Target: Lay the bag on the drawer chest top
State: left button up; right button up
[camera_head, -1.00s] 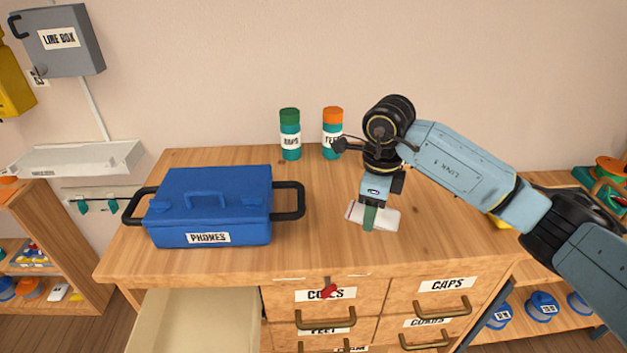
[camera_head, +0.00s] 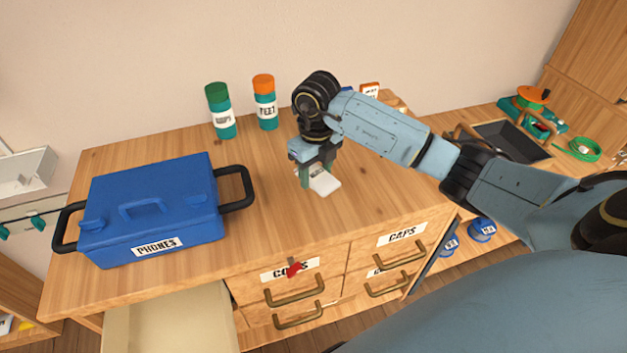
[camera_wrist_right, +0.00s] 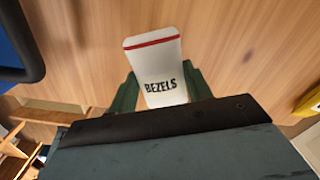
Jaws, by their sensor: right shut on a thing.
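The bag is a small flat white packet (camera_head: 326,183) with a red stripe and the word BEZELS, which reads clearly in the right wrist view (camera_wrist_right: 160,68). My right gripper (camera_head: 312,180) points down and is shut on it, with a green finger on each side. The bag is over the bare middle-right part of the drawer chest top (camera_head: 262,205), at or just above the wood; I cannot tell if it touches. My left gripper is not in view.
A blue PHONES case (camera_head: 150,215) with black side handles stands left on the top. Two bottles, green-capped (camera_head: 220,112) and orange-capped (camera_head: 265,103), stand at the back. An open drawer (camera_head: 170,325) juts out at lower left. Wood between case and bag is clear.

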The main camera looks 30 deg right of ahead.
aim_at(316, 171)
jog(key=shift+f, duration=1.55)
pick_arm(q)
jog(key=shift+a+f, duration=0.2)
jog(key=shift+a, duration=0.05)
pick_arm(e)
jog(key=shift+f+b, duration=0.2)
jog(key=shift+b, duration=0.15)
jog(key=o, duration=1)
jog(key=shift+c, duration=0.2)
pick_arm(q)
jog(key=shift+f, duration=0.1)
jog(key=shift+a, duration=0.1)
pick_arm(e)
jog(key=shift+r, duration=0.15)
